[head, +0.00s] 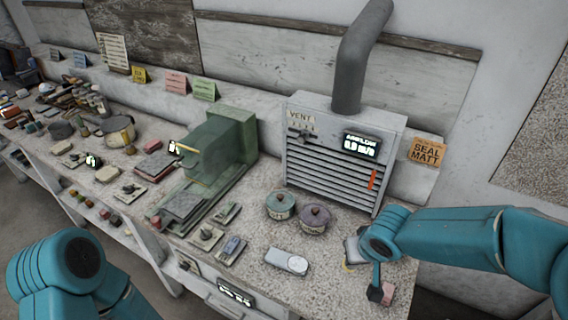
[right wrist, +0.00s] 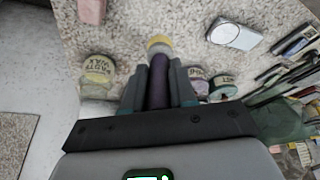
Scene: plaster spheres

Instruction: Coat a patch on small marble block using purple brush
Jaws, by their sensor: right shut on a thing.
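My right gripper (right wrist: 158,72) is shut around the purple handle of a brush (right wrist: 157,88) in the right wrist view. The brush's pale yellow-white end (right wrist: 158,44) sticks out past the fingers over the speckled worktop. In the head view my right gripper (head: 352,252) is low over the right end of the bench, and my wrist mostly hides the brush. A small pink block (head: 389,292), perhaps the marble block, lies near the bench's front right edge. It also shows in the right wrist view (right wrist: 92,10), apart from the brush. My left arm shows at bottom left, its gripper out of view.
A green-lidded jar (head: 280,204) and a purple-lidded jar (head: 314,218) stand before the grey vent unit (head: 335,150). A yellow-labelled jar (right wrist: 97,72) is beside the gripper. A flat grey device (head: 287,261) lies at the front. A green machine (head: 222,145) stands left.

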